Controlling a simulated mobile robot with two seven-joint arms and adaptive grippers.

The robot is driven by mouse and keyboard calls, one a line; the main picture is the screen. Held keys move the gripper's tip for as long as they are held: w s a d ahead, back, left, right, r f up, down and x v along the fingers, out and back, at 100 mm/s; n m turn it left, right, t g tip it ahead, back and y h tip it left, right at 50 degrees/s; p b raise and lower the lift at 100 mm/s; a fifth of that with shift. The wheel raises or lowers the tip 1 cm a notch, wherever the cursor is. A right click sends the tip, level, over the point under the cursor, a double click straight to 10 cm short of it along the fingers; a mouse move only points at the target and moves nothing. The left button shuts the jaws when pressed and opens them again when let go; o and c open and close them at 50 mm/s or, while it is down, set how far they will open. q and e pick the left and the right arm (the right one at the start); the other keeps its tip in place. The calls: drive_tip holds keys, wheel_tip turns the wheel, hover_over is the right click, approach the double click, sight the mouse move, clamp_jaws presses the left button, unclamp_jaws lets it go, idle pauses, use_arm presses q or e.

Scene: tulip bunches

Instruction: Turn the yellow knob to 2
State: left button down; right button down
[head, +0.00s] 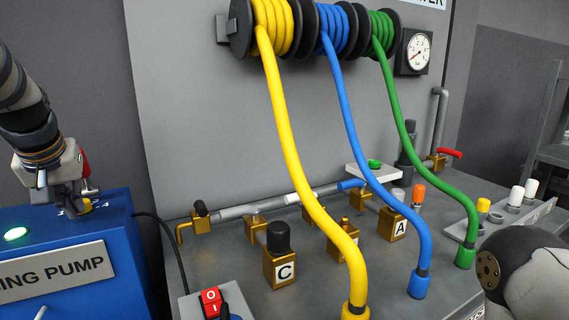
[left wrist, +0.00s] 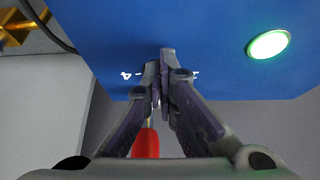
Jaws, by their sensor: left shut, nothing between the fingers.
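The yellow knob (head: 87,204) sits on the top face of the blue pump box (head: 100,262) at the left of the head view. White dial marks surround it, too small to read there. My left gripper (head: 72,208) points down at the knob, its shut fingertips beside it or touching it; I cannot tell which. In the left wrist view the fingers (left wrist: 166,62) are together and empty, over the blue face (left wrist: 215,35). A white 4 (left wrist: 126,75) shows left of them; another mark at right is partly covered. The knob is hidden there. My right gripper is out of view.
A lit green lamp (head: 16,234) is on the pump box. A red rocker switch (head: 211,300) stands right of it. Yellow (head: 290,150), blue (head: 350,130) and green (head: 398,110) hoses hang over the grey bench with its brass valves. A dark cable leaves the box.

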use_arm(q)
drive_tip(key=shift+a+f, duration=0.1)
drive_tip(key=shift+f, duration=0.1)
drive_tip(key=shift+s, duration=0.2)
drive_tip(key=shift+r, duration=0.1)
wheel_tip(320, 180, up, 6)
drive_tip(key=shift+d+f, duration=0.2)
drive_tip(key=shift+f, duration=1.35)
drive_tip(key=shift+d+f, duration=0.15)
drive_tip(key=shift+f, duration=1.35)
